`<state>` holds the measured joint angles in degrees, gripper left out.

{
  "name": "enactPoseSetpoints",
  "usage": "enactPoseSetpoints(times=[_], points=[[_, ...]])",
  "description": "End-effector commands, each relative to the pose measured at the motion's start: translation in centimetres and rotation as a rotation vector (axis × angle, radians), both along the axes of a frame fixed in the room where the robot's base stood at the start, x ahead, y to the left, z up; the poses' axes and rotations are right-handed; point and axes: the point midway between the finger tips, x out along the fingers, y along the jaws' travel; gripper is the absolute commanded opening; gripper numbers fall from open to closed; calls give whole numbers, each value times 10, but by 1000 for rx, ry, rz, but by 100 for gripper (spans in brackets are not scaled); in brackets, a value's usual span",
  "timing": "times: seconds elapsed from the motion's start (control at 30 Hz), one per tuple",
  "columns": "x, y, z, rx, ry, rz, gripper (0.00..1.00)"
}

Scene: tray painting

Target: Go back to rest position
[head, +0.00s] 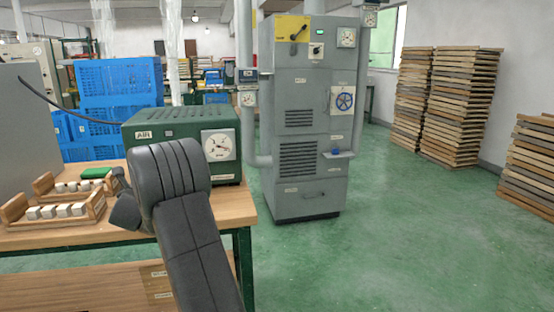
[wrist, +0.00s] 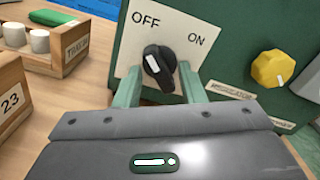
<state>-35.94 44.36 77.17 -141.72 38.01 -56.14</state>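My gripper (wrist: 160,82) shows in the wrist view with its two green fingers apart. A black rotary switch (wrist: 157,62) on a white OFF/ON plate shows between and just beyond the fingertips. A gap seems to show on each side of the knob; I cannot tell whether either finger touches it. The switch sits on a green machine box, which in the head view is the AIR box (head: 178,125) with a round gauge. In the head view my dark arm reaches to the box's left front, and the fingers are hidden.
A yellow knob (wrist: 272,68) sits right of the switch. Wooden trays (head: 62,222) with white pieces stand left on the wooden table (head: 225,206). A grey cabinet (head: 305,205) stands behind. Blue crates (head: 118,75) are at the back left. The green floor at right is open.

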Motion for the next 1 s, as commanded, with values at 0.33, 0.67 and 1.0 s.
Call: enactPoseSetpoints(times=[0.33,0.67,1.0], points=[[0,0,-1,286,68,0,36],[0,0,0,406,98,0,36],[0,0,0,410,99,-1,36]])
